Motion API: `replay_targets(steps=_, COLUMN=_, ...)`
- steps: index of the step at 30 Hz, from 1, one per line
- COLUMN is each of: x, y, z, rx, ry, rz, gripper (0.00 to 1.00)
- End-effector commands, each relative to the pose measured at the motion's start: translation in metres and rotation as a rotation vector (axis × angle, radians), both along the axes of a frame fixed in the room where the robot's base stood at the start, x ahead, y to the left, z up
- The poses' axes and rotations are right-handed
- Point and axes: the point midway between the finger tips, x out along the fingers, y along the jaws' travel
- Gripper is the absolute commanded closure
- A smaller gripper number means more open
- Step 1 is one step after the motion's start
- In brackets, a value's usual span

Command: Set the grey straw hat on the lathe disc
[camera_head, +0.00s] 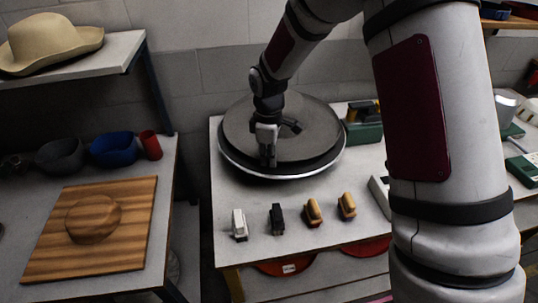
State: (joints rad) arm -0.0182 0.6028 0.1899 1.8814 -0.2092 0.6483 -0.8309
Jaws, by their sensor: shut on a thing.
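The grey straw hat (318,128) shows as a wide, dark grey round shape at the back of the middle table. It is over the lathe disc, whose pale rim (232,163) shows along the near left edge. My gripper (268,158) points down in front of the hat's middle, with its fingers shut on the hat. My gripper and wrist hide part of the hat, and its crown cannot be made out. I cannot tell whether the hat rests fully on the disc or is held slightly above it.
Several small brushes or blocks (277,219) stand along the front of the middle table. A green-based device (364,128) is close right of the disc. At left are a tan hat (48,42) on a shelf, a wooden board (135,225) and bowls (112,148).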

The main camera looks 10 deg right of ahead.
Motion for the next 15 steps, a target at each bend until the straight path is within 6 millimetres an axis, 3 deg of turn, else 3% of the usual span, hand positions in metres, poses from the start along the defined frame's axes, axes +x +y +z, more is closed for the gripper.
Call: replay_targets(steps=15, x=0.0002, y=0.0, z=-0.0096, rx=0.0, ry=-0.001, rz=0.0, gripper=1.0)
